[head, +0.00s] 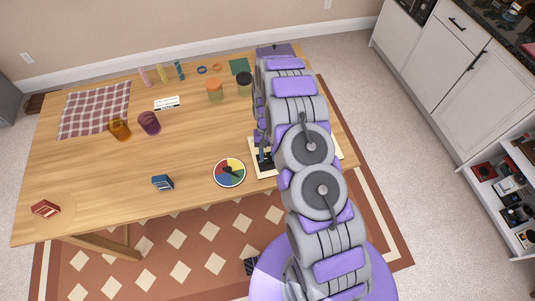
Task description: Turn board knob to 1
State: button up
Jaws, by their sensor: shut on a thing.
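The cream board (256,172) lies at the table's near right side, mostly covered by my arm. Its left edge and a small strip to the right of my arm show. My dark gripper (265,158) is low over the left part of the board, partly hidden by my arm links. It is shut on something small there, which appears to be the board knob. The knob itself and any numbers around it are hidden, so its setting cannot be read.
A colour wheel with a pointer (229,172) lies just left of the board on the wooden table (90,170). A blue box (162,183) and a red box (45,209) lie farther left. Jars (215,90), cups (149,123) and a checked cloth (95,108) sit farther back.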

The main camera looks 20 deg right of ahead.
jog(key=shift+w, duration=0.15)
jog(key=o, duration=1)
jog(key=shift+o, duration=0.2)
jog(key=p+v, duration=0.2)
jog(key=v, duration=1.5)
jog(key=shift+r, duration=0.2)
jog(key=shift+a, duration=0.1)
jog(key=s+a+r+n+t+b, duration=0.1)
jog(key=s+a+r+n, duration=0.1)
jog(key=s+r, duration=1.5)
jog(key=s+r+t, duration=0.1)
jog(key=s+r, duration=0.1)
jog(key=s, duration=1)
jog(key=s+r+b, duration=0.1)
jog(key=s+r, duration=0.2)
jog(key=s, duration=0.8)
jog(key=shift+s+d+r+t+h, duration=0.3)
jog(key=shift+s+d+t+h, duration=0.1)
